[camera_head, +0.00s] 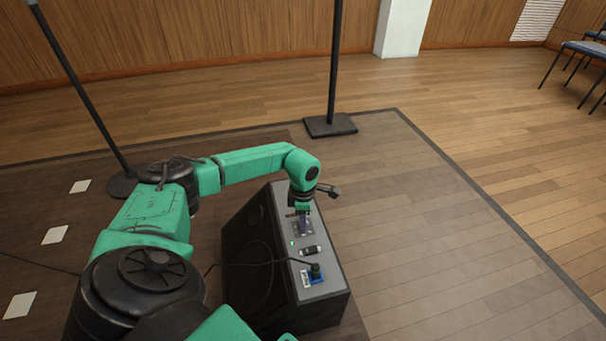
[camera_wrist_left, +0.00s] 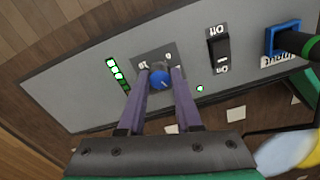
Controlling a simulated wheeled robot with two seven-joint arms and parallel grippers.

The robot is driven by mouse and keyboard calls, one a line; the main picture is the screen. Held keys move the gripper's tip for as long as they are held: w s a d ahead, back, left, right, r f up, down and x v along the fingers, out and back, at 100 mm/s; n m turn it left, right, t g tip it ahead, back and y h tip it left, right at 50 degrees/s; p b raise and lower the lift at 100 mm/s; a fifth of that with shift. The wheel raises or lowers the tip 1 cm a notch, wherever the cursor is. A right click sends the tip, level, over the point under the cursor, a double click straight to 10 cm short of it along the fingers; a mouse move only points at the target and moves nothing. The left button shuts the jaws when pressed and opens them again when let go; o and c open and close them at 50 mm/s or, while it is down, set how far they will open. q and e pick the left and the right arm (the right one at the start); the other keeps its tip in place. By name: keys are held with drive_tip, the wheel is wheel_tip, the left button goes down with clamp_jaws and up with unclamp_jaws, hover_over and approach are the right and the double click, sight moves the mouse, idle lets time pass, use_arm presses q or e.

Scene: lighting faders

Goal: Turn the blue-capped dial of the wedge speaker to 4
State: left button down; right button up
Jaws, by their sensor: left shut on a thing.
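The wedge speaker (camera_head: 250,262) is a dark box with a grey control panel (camera_head: 325,289) on its top, below my left arm. The blue-capped dial (camera_wrist_left: 160,80) sits on a dark plate with small numbers in the left wrist view, where "10" and "0" appear upside down. My left gripper (camera_wrist_left: 160,77) has its two purple fingers on either side of the dial and is shut on it. In the head view my left gripper (camera_head: 303,225) reaches down onto the panel and hides the dial. The dial's exact setting cannot be read. My right gripper is not in view.
A black on/off switch (camera_wrist_left: 219,48) and a blue socket (camera_wrist_left: 284,38) with a plugged cable are beside the dial. A column of green lights (camera_wrist_left: 117,73) is on its other side. A stand base (camera_head: 330,125) is behind the speaker.

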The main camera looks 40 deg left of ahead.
use_arm(q)
drive_tip(key=shift+m, duration=0.3)
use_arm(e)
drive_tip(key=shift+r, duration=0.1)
use_arm(q)
drive_tip(key=c, duration=0.6)
unclamp_jaws()
wheel_tip(320, 180, up, 14)
drive_tip(key=p, duration=0.5)
drive_tip(key=shift+r, duration=0.25)
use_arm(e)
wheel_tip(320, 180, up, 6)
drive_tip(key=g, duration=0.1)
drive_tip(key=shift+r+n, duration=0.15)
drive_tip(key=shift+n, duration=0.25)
use_arm(q)
drive_tip(key=shift+p, duration=0.3)
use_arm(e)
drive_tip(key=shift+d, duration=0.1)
